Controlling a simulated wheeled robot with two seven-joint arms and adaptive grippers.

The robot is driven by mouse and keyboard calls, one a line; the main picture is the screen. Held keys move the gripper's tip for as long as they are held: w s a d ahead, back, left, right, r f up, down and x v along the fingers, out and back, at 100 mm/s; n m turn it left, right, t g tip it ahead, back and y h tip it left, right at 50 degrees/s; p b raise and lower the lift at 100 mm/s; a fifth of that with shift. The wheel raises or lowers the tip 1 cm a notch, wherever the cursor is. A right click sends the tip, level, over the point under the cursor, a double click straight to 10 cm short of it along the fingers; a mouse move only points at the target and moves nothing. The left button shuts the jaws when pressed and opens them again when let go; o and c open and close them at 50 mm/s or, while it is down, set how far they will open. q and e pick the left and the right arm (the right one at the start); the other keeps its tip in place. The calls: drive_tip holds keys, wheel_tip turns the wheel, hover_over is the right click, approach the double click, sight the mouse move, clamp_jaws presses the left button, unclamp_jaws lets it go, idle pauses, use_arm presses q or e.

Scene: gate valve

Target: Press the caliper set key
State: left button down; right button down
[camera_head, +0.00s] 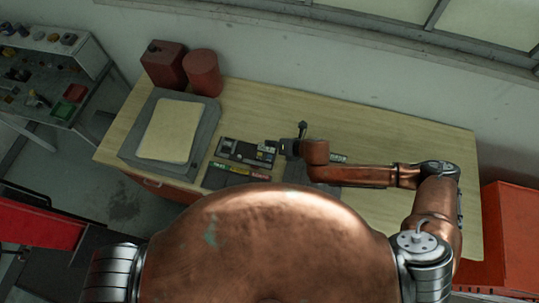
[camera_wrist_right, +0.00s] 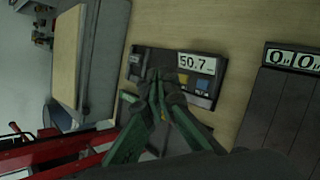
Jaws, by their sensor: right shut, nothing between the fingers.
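A dark box with a bright display reading 50.7 (camera_wrist_right: 174,72) lies on the table. It also shows in the head view (camera_head: 240,150). A yellow key (camera_wrist_right: 187,81) and a blue key (camera_wrist_right: 202,84) sit below its display; I cannot read which is the set key. My right gripper (camera_wrist_right: 160,76) is shut and empty, its fingertips over the box's front beside the yellow key. I cannot tell whether they touch it. In the head view the right gripper (camera_head: 279,147) is at the box's right end. My left gripper is out of view.
A second display panel (camera_wrist_right: 293,58) lies to the right in the wrist view. A grey tray (camera_head: 205,140) with a beige sheet and two red canisters (camera_head: 203,73) occupy the table's left. A red cabinet (camera_head: 510,225) stands at right. The table's back right (camera_head: 400,128) is clear.

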drive_tip(key=b, duration=0.7)
hover_over(271, 157)
wheel_tip(271, 157, down, 7)
drive_tip(key=shift+f+b, duration=0.4)
drive_tip(key=shift+f, duration=0.45)
drive_tip(key=shift+f, duration=0.15)
idle(0.3)
drive_tip(key=shift+f, duration=0.3)
drive_tip(key=shift+f, duration=0.5)
idle(0.6)
drive_tip(key=shift+r, duration=0.1)
drive_tip(key=shift+r+p, duration=0.85)
